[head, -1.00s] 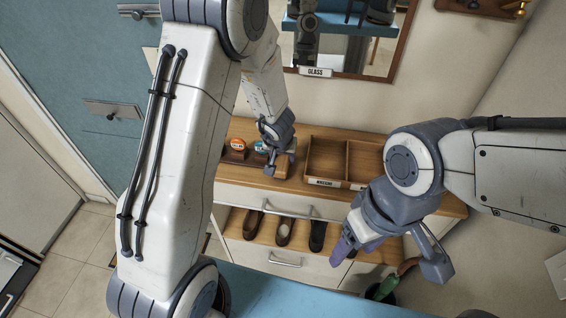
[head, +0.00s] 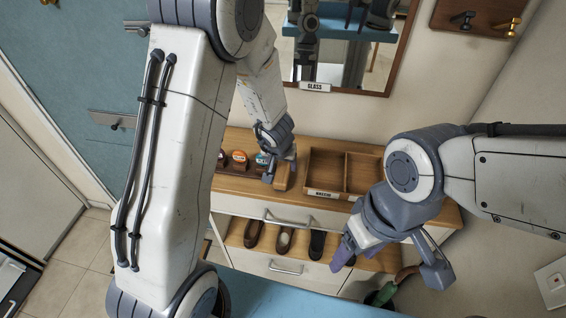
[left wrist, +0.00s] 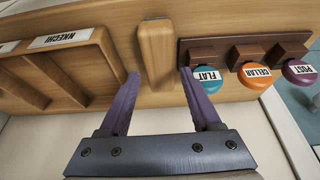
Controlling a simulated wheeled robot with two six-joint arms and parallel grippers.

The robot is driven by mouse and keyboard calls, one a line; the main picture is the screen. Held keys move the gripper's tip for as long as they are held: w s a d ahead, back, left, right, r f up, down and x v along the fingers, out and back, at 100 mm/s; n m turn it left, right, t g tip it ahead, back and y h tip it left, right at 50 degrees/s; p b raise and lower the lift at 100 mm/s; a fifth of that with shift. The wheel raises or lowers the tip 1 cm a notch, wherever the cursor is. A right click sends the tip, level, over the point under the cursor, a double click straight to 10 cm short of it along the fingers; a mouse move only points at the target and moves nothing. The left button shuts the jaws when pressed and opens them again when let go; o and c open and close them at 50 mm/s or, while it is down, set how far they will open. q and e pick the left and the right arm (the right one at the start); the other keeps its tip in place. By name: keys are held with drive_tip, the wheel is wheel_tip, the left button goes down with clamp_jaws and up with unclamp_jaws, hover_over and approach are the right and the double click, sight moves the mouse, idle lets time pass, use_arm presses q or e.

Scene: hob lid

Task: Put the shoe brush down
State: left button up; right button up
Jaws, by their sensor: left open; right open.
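The shoe brush, a plain wooden block (left wrist: 156,60), stands on the wooden cabinet top. In the head view the brush (head: 284,177) is beside the divided tray, partly hidden by my left gripper (head: 278,172). In the left wrist view my left gripper (left wrist: 160,92) is open, its purple fingers on either side of the block's near end, with gaps visible at both sides. My right gripper (head: 390,264) is open and empty, in front of the cabinet at the right.
A divided wooden tray (head: 326,178) sits right of the brush. A dark rack with round labelled tags (left wrist: 254,74) sits on its other side. Shoes (head: 284,240) stand on the lower shelf. A mirror (head: 345,50) hangs above. A blue surface (head: 270,298) is nearest.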

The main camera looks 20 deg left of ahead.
use_arm(q)
drive_tip(key=p+v, duration=0.4)
drive_tip(key=v, duration=0.3)
drive_tip(key=s+d+r+m+g+h, duration=0.1)
drive_tip(key=s+d+r+m+h, duration=0.1)
drive_tip(key=s+d+r, duration=0.4)
drive_tip(key=s+d+r+m+g+h, duration=0.1)
drive_tip(key=s+d+r+m+h, duration=0.2)
drive_tip(key=d, duration=0.5)
drive_tip(key=s+a+r+m+g+y, duration=0.1)
drive_tip(key=s+a+r, duration=0.1)
drive_tip(key=s, duration=0.6)
drive_tip(key=s+a+r+m+g+y, duration=0.1)
drive_tip(key=s+r+m+y, duration=0.1)
drive_tip(key=s, duration=0.6)
drive_tip(key=shift+s+a+r+g+y, duration=0.2)
drive_tip(key=shift+a+r+g+y, duration=0.1)
drive_tip(key=shift+a, duration=0.1)
